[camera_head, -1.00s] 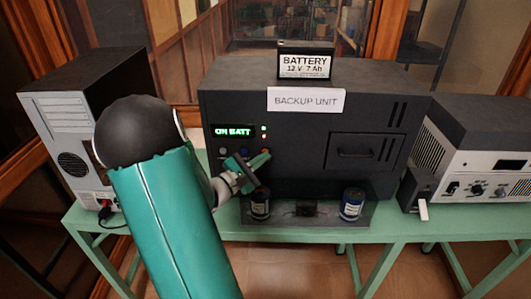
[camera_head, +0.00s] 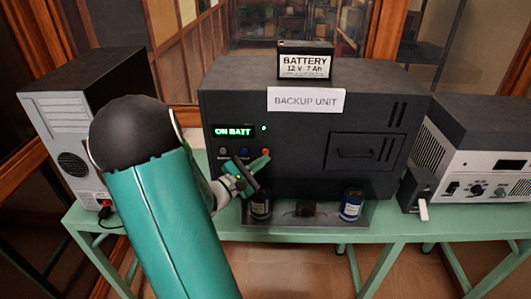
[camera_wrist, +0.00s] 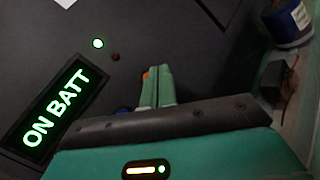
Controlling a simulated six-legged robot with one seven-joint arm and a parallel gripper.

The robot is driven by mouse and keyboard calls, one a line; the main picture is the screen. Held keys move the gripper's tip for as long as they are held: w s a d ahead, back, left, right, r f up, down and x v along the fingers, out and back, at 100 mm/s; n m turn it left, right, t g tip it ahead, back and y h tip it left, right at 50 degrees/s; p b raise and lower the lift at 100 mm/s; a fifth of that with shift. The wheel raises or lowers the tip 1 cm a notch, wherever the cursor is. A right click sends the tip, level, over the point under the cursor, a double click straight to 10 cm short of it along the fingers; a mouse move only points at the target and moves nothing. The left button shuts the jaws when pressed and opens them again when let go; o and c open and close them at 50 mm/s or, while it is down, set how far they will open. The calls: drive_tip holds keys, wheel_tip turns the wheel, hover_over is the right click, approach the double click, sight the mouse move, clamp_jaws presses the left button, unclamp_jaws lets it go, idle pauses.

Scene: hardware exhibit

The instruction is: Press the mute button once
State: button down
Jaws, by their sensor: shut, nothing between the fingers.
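The dark backup unit (camera_head: 300,130) stands on the green bench with a lit "ON BATT" display (camera_head: 233,131). Below the display is a row of buttons: a greyish one (camera_head: 223,151), a blue one (camera_head: 244,151) and an orange one (camera_head: 265,152). Their labels are too small to read, so I cannot tell which is mute. My gripper (camera_head: 266,160) is shut and empty, its tips just below the orange button. In the wrist view the fingertips (camera_wrist: 158,70) partly hide the orange button (camera_wrist: 146,75); whether they touch it I cannot tell. A blue button (camera_wrist: 122,110) shows behind the gripper body.
A lit green lamp (camera_head: 264,127) sits beside the display, with a dark brownish lamp (camera_wrist: 115,57) near it. A battery (camera_head: 305,62) tops the unit. Other devices flank it.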

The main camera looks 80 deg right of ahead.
drive_tip(key=shift+s+a, duration=0.2)
drive_tip(key=shift+a, duration=0.6)
drive_tip(key=shift+s+a, duration=0.15)
drive_tip(key=shift+a, duration=0.7)
drive_tip(key=shift+s+a, duration=0.2)
drive_tip(key=shift+a, duration=0.6)
drive_tip(key=shift+w+a+r+m, duration=0.2)
drive_tip(key=shift+w+a+m, duration=0.05)
drive_tip(key=shift+a+m, duration=0.15)
drive_tip(key=w+a+m+t+y, duration=0.2)
drive_tip(key=w+a+t+y, duration=0.35)
drive_tip(key=a, duration=0.65)
drive_tip(key=w+a+m+t+y, duration=0.4)
drive_tip(key=w+a, duration=0.3)
drive_tip(key=a, duration=0.5)
drive_tip(key=w+a+r+n+t+y, duration=0.1)
drive_tip(key=w+a+r+t+y, duration=0.1)
drive_tip(key=a, duration=0.7)
drive_tip(key=w+a+r+n+t+y, duration=0.1)
drive_tip(key=a+r+t+y, duration=0.3)
drive_tip(key=a, duration=0.6)
drive_tip(key=shift+w+a+r+n+t+y, duration=0.35)
drive_tip(key=shift+w+r+y, duration=0.1)
drive_tip(key=shift+w+r, duration=0.45)
